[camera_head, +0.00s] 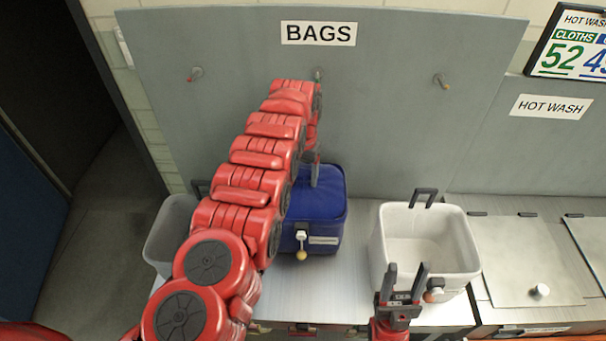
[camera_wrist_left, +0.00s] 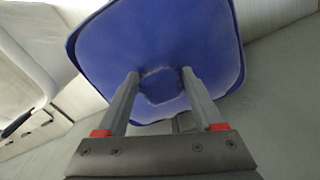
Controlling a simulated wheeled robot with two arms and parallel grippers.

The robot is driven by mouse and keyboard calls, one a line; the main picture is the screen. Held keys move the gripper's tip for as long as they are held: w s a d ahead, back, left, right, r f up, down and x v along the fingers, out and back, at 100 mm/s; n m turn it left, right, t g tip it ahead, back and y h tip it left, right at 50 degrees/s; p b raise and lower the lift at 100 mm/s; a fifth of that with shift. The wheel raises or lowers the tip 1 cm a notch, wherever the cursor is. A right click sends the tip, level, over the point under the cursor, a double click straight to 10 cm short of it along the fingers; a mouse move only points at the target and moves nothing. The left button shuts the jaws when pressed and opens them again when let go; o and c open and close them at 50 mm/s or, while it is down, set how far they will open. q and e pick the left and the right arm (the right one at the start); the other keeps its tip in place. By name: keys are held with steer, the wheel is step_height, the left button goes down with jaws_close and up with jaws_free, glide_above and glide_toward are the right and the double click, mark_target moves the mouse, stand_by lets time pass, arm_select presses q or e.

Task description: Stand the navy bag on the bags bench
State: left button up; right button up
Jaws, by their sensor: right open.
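The navy bag (camera_head: 318,200) stands upright at the back of the bags bench (camera_head: 345,290), below the BAGS sign. It has a white label and a small toggle on its front. My left arm reaches over it, partly hiding its left side. My left gripper (camera_head: 314,172) points down at the bag's top. In the left wrist view the bag (camera_wrist_left: 100,50) fills the upper middle, and the fingers (camera_wrist_left: 160,78) sit close on both sides of a raised navy patch on its top. My right gripper (camera_head: 405,272) is open and empty in front of the white bin.
A white bin (camera_head: 378,240) with a dark handle stands right of the bag. A grey bin (camera_head: 158,240) stands left, partly behind my arm. The grey back panel (camera_head: 400,80) carries several pegs (camera_head: 441,81). A metal lid with a knob (camera_head: 540,291) lies at the right.

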arm_select(q)
step_height(320, 180, up, 12)
stand_by(0.8)
steer(key=shift+s, duration=0.1)
stand_by(0.3)
